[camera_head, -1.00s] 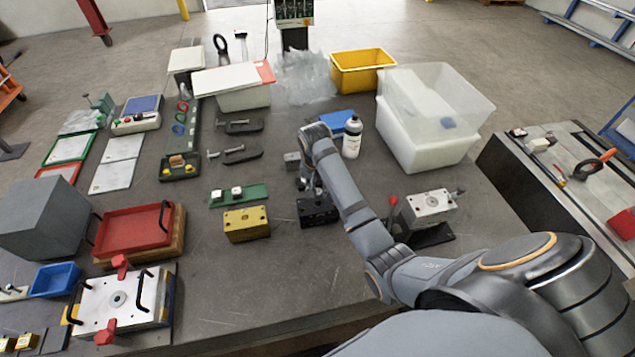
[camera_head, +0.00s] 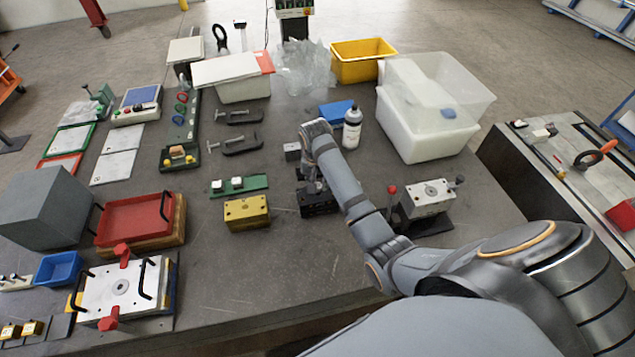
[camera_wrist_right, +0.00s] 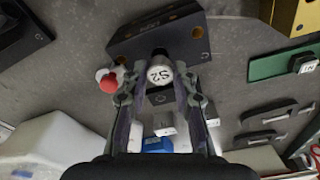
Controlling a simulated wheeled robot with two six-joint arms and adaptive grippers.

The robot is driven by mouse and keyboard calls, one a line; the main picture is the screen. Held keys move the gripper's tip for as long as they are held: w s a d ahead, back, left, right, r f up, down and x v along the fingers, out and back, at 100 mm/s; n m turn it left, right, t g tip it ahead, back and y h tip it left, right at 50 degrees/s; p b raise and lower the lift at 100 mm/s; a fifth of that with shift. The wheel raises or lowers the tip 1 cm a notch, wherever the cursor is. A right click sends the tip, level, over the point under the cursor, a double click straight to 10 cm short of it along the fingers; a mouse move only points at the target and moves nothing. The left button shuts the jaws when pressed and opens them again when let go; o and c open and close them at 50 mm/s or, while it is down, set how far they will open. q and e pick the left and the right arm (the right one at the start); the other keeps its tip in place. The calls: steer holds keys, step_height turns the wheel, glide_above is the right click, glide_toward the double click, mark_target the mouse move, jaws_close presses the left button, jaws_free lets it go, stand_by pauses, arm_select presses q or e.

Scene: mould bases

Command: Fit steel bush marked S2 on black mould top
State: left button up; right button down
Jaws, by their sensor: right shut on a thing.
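The steel bush (camera_wrist_right: 160,74) is a pale cylinder with S2 on its end, facing the camera in the right wrist view. My right gripper (camera_wrist_right: 160,82) is shut on it, with a fingertip on each side. The black mould top (camera_wrist_right: 190,38) is a dark block with holes, right by the bush; a dark hole shows at the bush's edge. I cannot tell whether the bush touches the block. In the head view my right gripper (camera_head: 313,184) is over the black mould top (camera_head: 318,204), partly covering it; the bush is hidden there. My left gripper is not in view.
A yellow block (camera_head: 247,212) and a green holder (camera_head: 225,190) with two pale-topped pieces stand left of the black block. A grey steel block (camera_head: 428,196) with a red-knobbed lever stands to its right. A bottle (camera_head: 352,130) stands behind. The table in front is clear.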

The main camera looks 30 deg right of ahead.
steer(key=shift+f+b, duration=0.4)
steer(key=shift+f, duration=0.85)
stand_by(0.5)
steer(key=c, duration=1)
jaws_free()
steer(key=shift+r, duration=0.1)
steer(key=r, duration=0.7)
steer(key=shift+s+a+r, duration=0.2)
steer(key=shift+s+a, duration=0.1)
steer(key=shift+s, duration=0.1)
steer(key=shift+f, duration=0.1)
